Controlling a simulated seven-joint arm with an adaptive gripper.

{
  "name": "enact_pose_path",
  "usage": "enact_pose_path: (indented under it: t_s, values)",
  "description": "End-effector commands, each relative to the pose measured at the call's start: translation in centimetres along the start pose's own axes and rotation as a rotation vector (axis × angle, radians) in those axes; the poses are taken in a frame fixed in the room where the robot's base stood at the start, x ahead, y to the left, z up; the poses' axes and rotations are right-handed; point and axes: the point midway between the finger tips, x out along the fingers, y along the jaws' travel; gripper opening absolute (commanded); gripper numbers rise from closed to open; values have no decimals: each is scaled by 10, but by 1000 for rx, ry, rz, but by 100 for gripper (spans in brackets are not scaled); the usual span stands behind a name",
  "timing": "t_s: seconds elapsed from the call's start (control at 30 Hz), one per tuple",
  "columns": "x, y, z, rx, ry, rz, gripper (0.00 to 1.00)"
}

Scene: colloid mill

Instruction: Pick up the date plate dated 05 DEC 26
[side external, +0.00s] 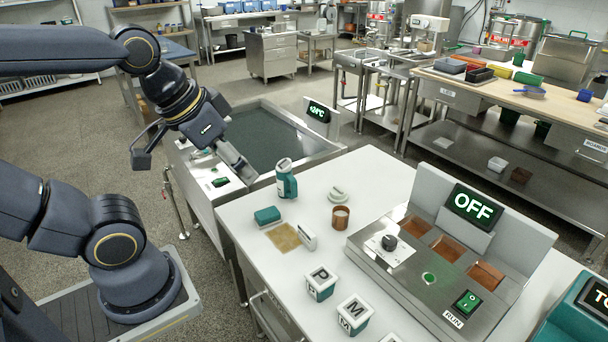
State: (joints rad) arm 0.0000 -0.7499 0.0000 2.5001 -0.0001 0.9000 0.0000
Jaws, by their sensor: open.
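I cannot make out any plate with a readable date of 05 DEC 26. The steel machine (372,262) on the white table shows an OFF display (473,208) and several copper-coloured recesses, one of them a copper recess (446,250); no date text shows in them. My gripper (240,172) hangs above the near corner of the water-filled basin, left of the white table and well apart from the machine. It is open and I see nothing held in it. Its fingers are seen at an angle and the gap between them is hard to make out.
On the white table (245,222) stand a teal bottle (287,184), a teal block (267,215), a tan pad (283,237), a copper cup (340,218), and cubes lettered P (321,283) and M (354,315). The basin (270,135) has a +24°C display.

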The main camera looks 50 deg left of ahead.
Motion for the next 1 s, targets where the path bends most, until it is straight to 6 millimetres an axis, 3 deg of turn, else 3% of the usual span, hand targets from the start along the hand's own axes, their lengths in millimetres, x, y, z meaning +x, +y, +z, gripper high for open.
enact_pose_path:
  t_s: [0.27, 0.6, 0.77, 0.87, 1.0]
  values:
    - [0, 0, 0, 0, 0, 0, 95]
    - [0, 0, -2, 2, 10, 0, 96]
    - [0, 1, -33, 67, 135, -33, 96]
    - [22, 0, -61, 152, 173, -104, 96]
    - [72, -10, -84, 235, 144, -160, 96]
